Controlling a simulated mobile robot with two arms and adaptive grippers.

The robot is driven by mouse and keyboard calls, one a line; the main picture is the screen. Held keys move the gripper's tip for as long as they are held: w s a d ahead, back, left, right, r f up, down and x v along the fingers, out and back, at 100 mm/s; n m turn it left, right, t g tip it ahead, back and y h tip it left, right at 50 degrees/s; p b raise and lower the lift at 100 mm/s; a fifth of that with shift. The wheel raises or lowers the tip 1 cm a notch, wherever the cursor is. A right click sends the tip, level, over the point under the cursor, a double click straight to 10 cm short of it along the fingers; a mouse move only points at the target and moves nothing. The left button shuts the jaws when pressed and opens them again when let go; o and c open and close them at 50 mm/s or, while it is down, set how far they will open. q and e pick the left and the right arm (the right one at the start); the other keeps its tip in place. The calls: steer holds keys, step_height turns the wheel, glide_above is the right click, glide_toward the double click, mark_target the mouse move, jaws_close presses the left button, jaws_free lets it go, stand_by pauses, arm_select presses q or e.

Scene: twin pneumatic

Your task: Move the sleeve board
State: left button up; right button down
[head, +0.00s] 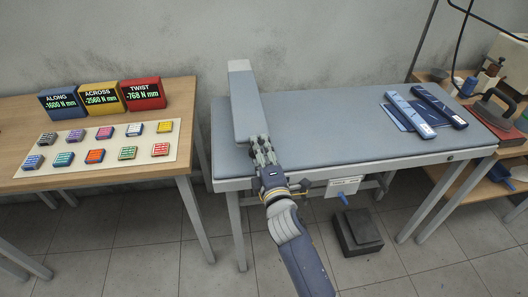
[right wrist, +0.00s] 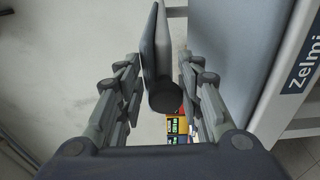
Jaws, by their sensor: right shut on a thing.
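The sleeve board (head: 245,100) is a long, narrow grey-blue padded board at the left end of the padded pressing table (head: 320,130). It points away from me, its far end near the wall. My right gripper (head: 262,152) is shut on its near end at the table's front left. In the right wrist view the board (right wrist: 149,45) lies between the two fingers (right wrist: 158,66), with a dark round knob (right wrist: 165,98) below it. I cannot tell whether the board touches the table. My left gripper is not in view.
An iron (head: 492,110) stands further right. A wooden table (head: 105,179) at left holds three displays, ALONG -1600, ACROSS -2560, TWIST -768 N mm, and several coloured tiles.

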steer(key=c, duration=1.3)
jaws_free()
steer(key=shift+s+f, duration=0.1)
steer(key=shift+f, duration=0.5)
steer(key=shift+d+r, duration=0.1)
steer(key=shift+r, duration=0.15)
steer(key=s, duration=0.4)
steer(key=s+d, duration=0.1)
steer(key=s, duration=0.3)
steer(key=s+d, duration=0.1)
steer(key=s, duration=0.2)
steer(key=shift+s+d, duration=0.1)
steer(key=shift+s, duration=0.3)
